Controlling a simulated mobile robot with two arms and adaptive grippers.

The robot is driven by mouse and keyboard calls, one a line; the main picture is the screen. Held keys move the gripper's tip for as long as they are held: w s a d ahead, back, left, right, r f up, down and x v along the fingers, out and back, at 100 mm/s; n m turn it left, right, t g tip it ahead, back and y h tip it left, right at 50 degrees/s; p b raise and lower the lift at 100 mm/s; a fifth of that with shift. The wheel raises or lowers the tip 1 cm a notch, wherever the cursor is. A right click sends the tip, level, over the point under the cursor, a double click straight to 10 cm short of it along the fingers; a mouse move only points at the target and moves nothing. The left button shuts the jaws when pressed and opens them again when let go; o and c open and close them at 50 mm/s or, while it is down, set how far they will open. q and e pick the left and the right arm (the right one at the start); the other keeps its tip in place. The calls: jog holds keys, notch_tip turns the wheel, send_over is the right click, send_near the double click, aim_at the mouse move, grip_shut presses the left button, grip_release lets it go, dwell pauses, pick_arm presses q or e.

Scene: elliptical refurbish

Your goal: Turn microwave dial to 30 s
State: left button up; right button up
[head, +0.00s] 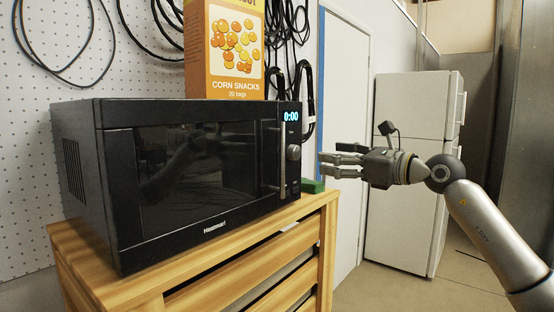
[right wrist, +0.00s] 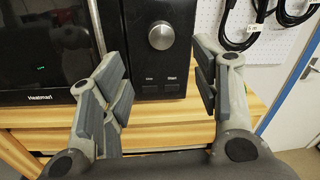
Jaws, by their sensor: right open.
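The black microwave (head: 190,235) stands on a wooden cabinet, with its door shut. Its display (head: 291,116) reads 0:00. The round silver dial (head: 293,152) sits below the display, and it also shows in the right wrist view (right wrist: 161,37). My right gripper (head: 326,160) is to the right of the dial in the head view, apart from it and pointing at the microwave. In the right wrist view the gripper (right wrist: 163,72) is open and empty, with the dial beyond and between its fingertips. My left gripper is not in view.
The wooden cabinet (head: 210,262) carries the microwave. A corn snacks box (head: 237,60) stands on top of it. A vertical door handle (head: 272,160) is left of the dial. A green object (head: 313,186) lies beside the microwave. A white fridge (head: 405,215) stands behind my right arm.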

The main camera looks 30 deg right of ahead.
aim_at(298, 152)
jog(key=p+x, duration=0.4)
jog(key=x, duration=0.5)
jog(key=shift+r+p, duration=0.1)
jog(key=shift+p, duration=0.2)
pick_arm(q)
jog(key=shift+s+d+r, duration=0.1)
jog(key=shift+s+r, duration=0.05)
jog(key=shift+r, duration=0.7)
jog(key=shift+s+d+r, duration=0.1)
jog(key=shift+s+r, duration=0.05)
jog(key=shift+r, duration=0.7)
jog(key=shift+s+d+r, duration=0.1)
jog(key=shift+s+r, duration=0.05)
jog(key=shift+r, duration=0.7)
pick_arm(e)
jog(key=shift+w+a, duration=0.1)
jog(key=shift+w, duration=0.5)
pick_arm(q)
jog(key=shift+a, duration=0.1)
pick_arm(e)
jog(key=c, duration=1)
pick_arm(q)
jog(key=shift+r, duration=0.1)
pick_arm(e)
jog(key=shift+c, duration=0.2)
pick_arm(q)
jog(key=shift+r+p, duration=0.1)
jog(key=shift+p, duration=0.2)
pick_arm(e)
jog(key=shift+m, duration=0.3)
